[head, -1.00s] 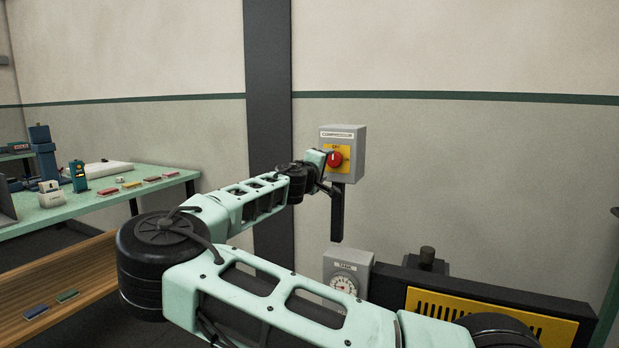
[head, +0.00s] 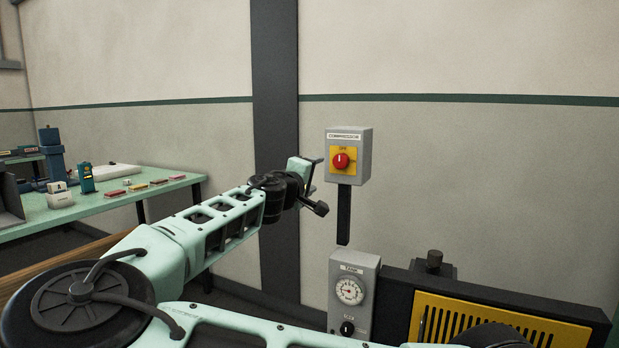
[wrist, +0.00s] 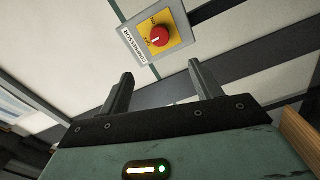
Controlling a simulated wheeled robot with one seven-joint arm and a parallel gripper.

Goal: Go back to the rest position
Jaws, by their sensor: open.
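My gripper (head: 318,185) is to the left of the compressor switch box and apart from it. In the wrist view my gripper (wrist: 158,88) shows two dark fingers spread wide with nothing between them. The grey compressor box (head: 364,139) hangs on a post by the wall, with a red knob (head: 341,161) on a yellow plate. The red knob (wrist: 159,36) also shows in the wrist view, beyond the fingertips.
A grey box with a gauge (head: 350,291) and a lower black knob stands below the switch box. A black machine with a yellow grille (head: 500,322) is at lower right. A green table (head: 150,198) with small coloured items stands at left. A dark pillar (head: 275,90) is behind my arm.

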